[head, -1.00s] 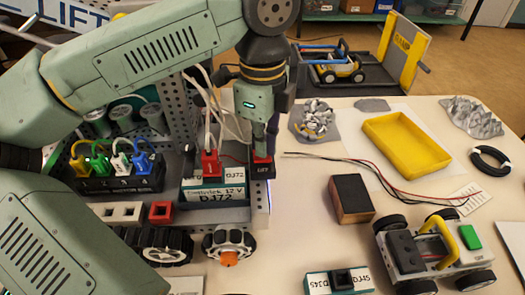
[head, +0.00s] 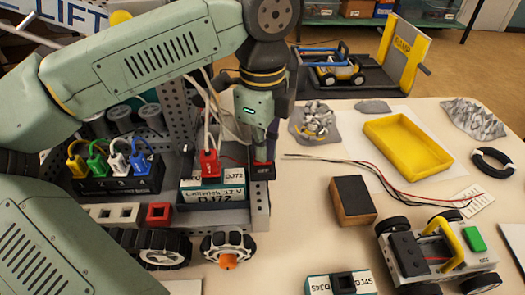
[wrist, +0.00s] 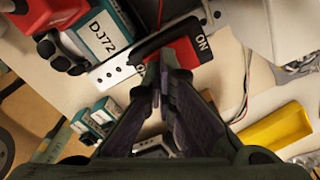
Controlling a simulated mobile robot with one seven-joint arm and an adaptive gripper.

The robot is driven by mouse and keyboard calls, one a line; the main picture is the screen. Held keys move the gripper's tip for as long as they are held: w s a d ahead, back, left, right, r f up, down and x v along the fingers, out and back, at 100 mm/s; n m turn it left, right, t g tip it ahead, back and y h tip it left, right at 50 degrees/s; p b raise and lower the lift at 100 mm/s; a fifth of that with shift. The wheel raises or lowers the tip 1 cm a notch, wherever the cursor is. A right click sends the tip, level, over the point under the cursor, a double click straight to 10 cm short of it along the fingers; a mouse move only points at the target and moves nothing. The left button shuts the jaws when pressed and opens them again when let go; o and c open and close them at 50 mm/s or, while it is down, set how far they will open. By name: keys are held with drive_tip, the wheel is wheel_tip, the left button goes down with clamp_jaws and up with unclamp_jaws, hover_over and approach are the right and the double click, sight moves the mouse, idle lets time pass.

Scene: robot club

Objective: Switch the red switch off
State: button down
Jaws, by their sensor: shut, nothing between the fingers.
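The red switch (head: 263,160) is a red rocker in a black housing at the right end of the metal-framed robot chassis on the table. In the wrist view the red rocker (wrist: 187,53) shows an ON label at its right end and another label, partly hidden by the fingers, at its left. My gripper (head: 264,156) is shut and empty, pointing down at the switch in the head view. Its fingertips (wrist: 165,62) overlap the rocker in the wrist view; I cannot tell whether they touch it. The fingers hide part of the rocker, and its tilt is unclear.
A battery box (head: 212,190) with a red plug (head: 209,163) and cables stands just left of the switch. Colored plugs (head: 110,160) sit further left. A wooden-sided block (head: 352,200), a yellow tray (head: 407,146) and a small car (head: 440,250) lie to the right.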

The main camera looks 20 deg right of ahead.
drive_tip(key=shift+r+p, duration=2)
drive_tip(key=shift+r, duration=1.45)
